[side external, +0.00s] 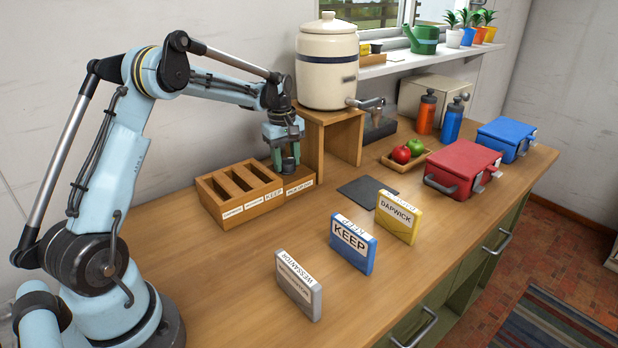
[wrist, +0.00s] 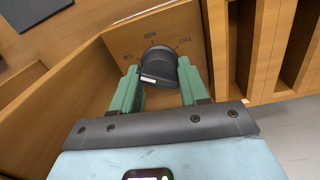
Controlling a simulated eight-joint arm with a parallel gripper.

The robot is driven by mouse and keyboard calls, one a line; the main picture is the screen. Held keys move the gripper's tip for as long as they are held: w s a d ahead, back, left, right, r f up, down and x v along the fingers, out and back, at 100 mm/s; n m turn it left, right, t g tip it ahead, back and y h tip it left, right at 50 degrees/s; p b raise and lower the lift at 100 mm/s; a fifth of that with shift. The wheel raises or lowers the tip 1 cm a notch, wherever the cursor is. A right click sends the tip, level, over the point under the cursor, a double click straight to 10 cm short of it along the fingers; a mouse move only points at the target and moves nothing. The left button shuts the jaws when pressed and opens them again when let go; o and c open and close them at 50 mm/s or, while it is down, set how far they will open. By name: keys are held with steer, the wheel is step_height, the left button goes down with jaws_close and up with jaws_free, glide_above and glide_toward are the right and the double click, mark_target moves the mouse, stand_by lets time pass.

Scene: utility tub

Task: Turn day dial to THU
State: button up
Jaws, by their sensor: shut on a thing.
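The day dial (wrist: 158,64) is a dark round knob on a wooden panel (wrist: 125,38) in the wrist view. Small day labels, which appear inverted, surround its far side; THU (wrist: 183,43) seems to be the one at upper right. A pale mark shows on the knob's near edge; which day it indicates is unclear. My gripper (wrist: 160,82) has its two green fingers on either side of the knob, shut on it. In the side view my gripper (side external: 287,163) points down at the right end of the wooden slotted box (side external: 225,218), and hides the dial.
Grey, blue and yellow labelled cases (side external: 299,286) (side external: 353,243) (side external: 396,217) stand on the bench in front. A dark mat (side external: 367,192) lies right of the box. A cream dispenser (side external: 327,65) on a wooden stand (side external: 344,125) rises close behind my gripper.

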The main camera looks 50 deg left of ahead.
steer(key=m, duration=1.1)
steer(key=shift+m+h, duration=0.3)
steer(key=shift+m, duration=0.1)
steer(key=m, duration=0.5)
steer(key=shift+w+g, duration=0.1)
steer(key=shift+g, duration=0.2)
steer(key=m, duration=0.6)
steer(key=shift+w, duration=0.1)
steer(key=o, duration=1)
steer(key=shift+d+r, duration=0.1)
steer(key=r, duration=1.2)
steer(key=shift+w+a, duration=0.15)
steer(key=shift+a, duration=0.15)
